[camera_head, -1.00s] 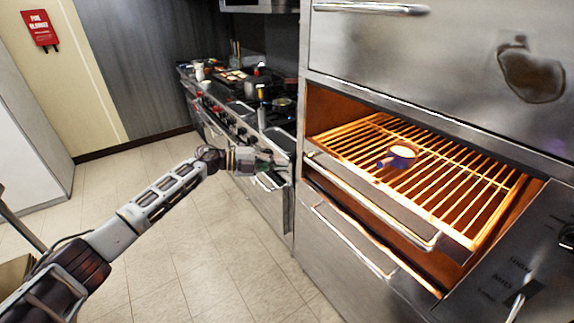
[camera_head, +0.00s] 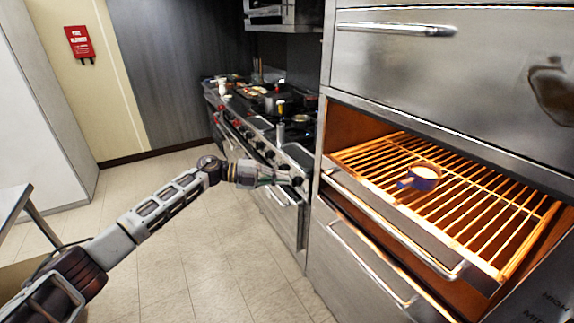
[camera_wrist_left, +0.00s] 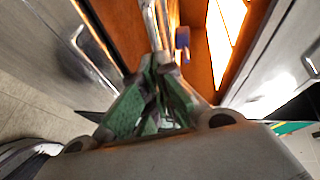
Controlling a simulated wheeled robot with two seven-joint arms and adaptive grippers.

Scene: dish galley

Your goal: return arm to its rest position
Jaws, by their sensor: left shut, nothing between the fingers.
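My left arm (camera_head: 160,215) reaches in from the left, over the open floor. My left gripper (camera_head: 298,181) is shut and empty, in front of the stove's end and to the left of the open oven. Its green fingers also show close together in the left wrist view (camera_wrist_left: 158,75). A small blue cup with pale contents (camera_head: 424,176) sits on the oven rack (camera_head: 490,222), apart from the gripper. In the left wrist view part of a blue thing (camera_wrist_left: 182,40) shows beyond the fingers. My right gripper is not in view.
The oven's open front (camera_head: 400,235) and handle bars lie to the right of the gripper. A stove (camera_head: 240,125) with pots stands behind it. A metal table edge (camera_head: 15,200) is at the left. The tiled floor (camera_head: 210,260) between is clear.

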